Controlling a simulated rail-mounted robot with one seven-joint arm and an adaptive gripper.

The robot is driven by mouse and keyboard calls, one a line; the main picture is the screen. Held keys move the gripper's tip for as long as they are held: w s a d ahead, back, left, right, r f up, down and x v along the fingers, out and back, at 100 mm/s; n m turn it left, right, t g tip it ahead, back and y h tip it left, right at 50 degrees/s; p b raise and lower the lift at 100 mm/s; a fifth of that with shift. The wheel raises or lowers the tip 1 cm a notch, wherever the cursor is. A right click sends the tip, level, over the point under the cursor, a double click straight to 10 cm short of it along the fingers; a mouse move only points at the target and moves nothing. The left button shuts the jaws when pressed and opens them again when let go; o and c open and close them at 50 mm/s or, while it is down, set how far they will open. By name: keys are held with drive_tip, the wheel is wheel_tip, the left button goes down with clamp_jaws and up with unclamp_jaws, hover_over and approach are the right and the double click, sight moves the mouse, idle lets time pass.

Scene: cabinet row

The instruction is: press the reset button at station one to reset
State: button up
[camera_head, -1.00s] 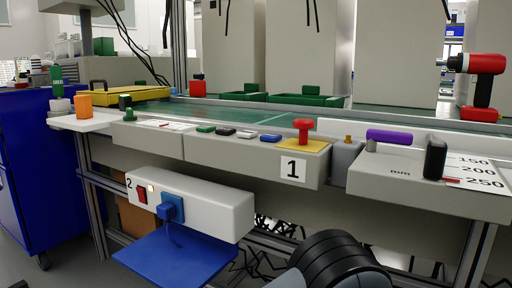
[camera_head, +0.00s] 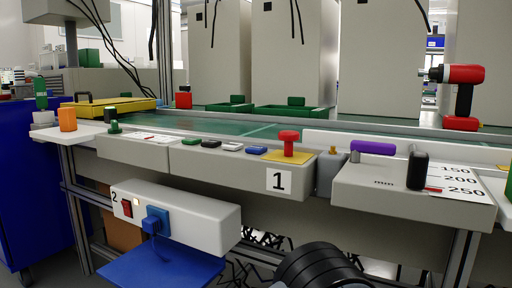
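The station marked "1" (camera_head: 279,181) is a grey box on the front edge of the workbench. On its top a red mushroom-shaped button (camera_head: 289,137) stands on a yellow plate (camera_head: 290,157). To its left on the same box lie a blue button (camera_head: 257,150), a white one (camera_head: 232,147), a black one (camera_head: 211,143) and a green one (camera_head: 191,141). None of their labels can be read. My gripper is out of view; only a dark ribbed part of my arm shows at the bottom, below and in front of the station.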

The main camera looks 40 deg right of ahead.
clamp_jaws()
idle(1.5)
